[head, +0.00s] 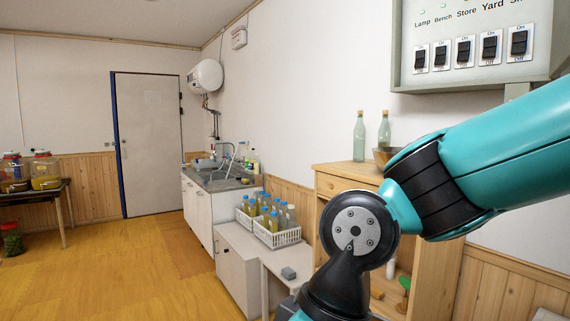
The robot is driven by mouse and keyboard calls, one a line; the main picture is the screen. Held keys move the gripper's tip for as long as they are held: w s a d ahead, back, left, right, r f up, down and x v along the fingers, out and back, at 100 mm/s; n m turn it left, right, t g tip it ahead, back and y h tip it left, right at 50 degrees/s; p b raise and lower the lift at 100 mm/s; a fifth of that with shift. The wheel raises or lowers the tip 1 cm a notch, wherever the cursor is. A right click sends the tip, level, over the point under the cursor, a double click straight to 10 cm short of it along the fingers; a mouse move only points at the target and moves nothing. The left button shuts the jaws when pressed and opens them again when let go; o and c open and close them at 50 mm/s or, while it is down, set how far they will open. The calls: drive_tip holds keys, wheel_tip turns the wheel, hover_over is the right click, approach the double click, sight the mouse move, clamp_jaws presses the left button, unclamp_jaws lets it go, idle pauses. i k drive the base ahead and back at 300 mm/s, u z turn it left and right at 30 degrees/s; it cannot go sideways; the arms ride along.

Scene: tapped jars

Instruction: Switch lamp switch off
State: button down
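A grey switch panel (405,75) hangs on the wall at the upper right in the head view, cut off by the top and right edges. It has a row of black rocker switches on white plates, marked On above and Off below. The labels read Lamp, Bench, Store, Yard and one starting with S. The lamp switch (420,59) is the leftmost. Its rocker is too small to tell which way it is set. Small indicator lights sit above the Lamp and Bench labels. My teal and black arm crosses the lower right, below the panel. My gripper is out of view.
A wooden cabinet (333,185) with two bottles (359,138) and a bowl (384,154) stands below the panel, partly behind my arm. White crates (278,238) of bottles sit on a low counter to its left.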

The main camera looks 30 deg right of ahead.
sight(419, 62)
drive_tip(key=i, duration=2.9)
drive_tip(key=z, duration=2.8)
